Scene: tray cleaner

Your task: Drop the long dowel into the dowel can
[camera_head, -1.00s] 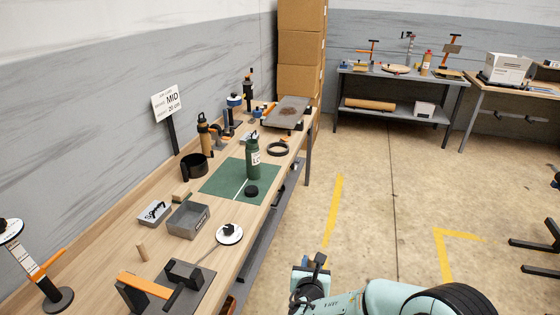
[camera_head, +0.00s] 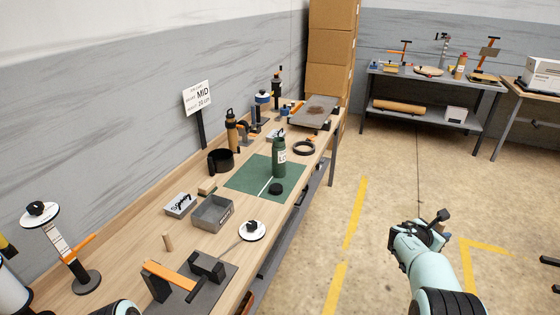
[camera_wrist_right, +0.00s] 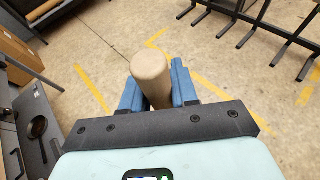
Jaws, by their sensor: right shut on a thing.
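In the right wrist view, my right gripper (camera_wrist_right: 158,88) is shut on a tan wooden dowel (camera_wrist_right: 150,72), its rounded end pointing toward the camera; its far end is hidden. In the head view, my right gripper (camera_head: 436,229) is over open floor, right of the bench and well away from it; the dowel is hard to make out there. A black, open-topped cylinder (camera_head: 220,162) stands on the bench by the wall, possibly the dowel can; I cannot see inside it. My left gripper is out of view.
The bench (camera_head: 140,245) also holds a grey box (camera_head: 212,213), a green bottle (camera_head: 279,158) on a green mat (camera_head: 245,180), a tan bottle (camera_head: 231,130) and a black stand with an orange bar (camera_head: 170,280). The floor (camera_head: 390,190) around the right gripper is clear.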

